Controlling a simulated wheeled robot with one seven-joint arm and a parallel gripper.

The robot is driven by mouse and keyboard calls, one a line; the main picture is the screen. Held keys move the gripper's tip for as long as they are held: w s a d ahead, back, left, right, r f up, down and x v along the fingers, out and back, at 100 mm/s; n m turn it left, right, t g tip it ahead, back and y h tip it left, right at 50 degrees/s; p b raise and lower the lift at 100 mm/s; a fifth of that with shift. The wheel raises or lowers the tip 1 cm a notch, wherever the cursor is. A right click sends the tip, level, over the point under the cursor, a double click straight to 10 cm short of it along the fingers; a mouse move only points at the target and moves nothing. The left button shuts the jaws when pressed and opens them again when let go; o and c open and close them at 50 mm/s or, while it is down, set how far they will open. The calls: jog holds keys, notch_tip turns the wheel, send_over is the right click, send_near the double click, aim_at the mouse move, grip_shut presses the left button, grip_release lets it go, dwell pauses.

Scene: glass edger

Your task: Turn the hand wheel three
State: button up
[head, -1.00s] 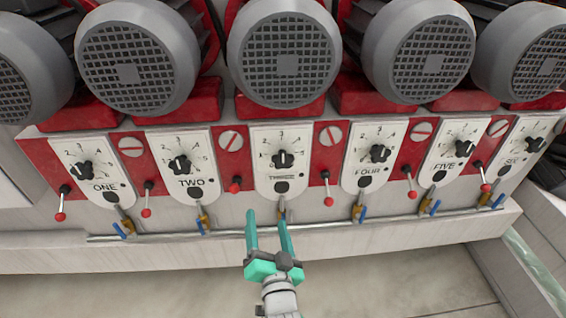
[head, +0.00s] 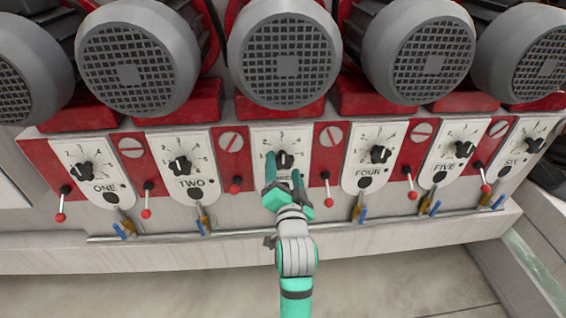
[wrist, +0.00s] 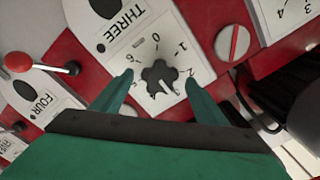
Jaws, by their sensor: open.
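The hand wheel three is a black lobed knob (head: 284,160) on the white plate marked THREE, in the middle of the red panel in the head view. In the wrist view the knob (wrist: 160,79) sits on its numbered dial (wrist: 190,42), upside down. My gripper (head: 284,162) is open in front of this plate, with one finger on each side of the knob. In the wrist view the fingers of my gripper (wrist: 157,88) show a gap to the knob on both sides. I cannot tell how far the fingertips are from the plate.
Similar plates with knobs stand to each side, such as TWO (head: 180,166) and FOUR (head: 379,154). A red-tipped lever (head: 327,188) hangs right of plate three. Large grey motors (head: 284,60) overhang the panel. A pipe (head: 240,231) with blue-handled valves runs below.

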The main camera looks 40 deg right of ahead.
aim_at(283, 164)
jog(key=shift+x, duration=1.55)
jog(key=c, duration=1.1)
jog(key=shift+o, duration=0.2)
jog(key=shift+n, duration=0.3)
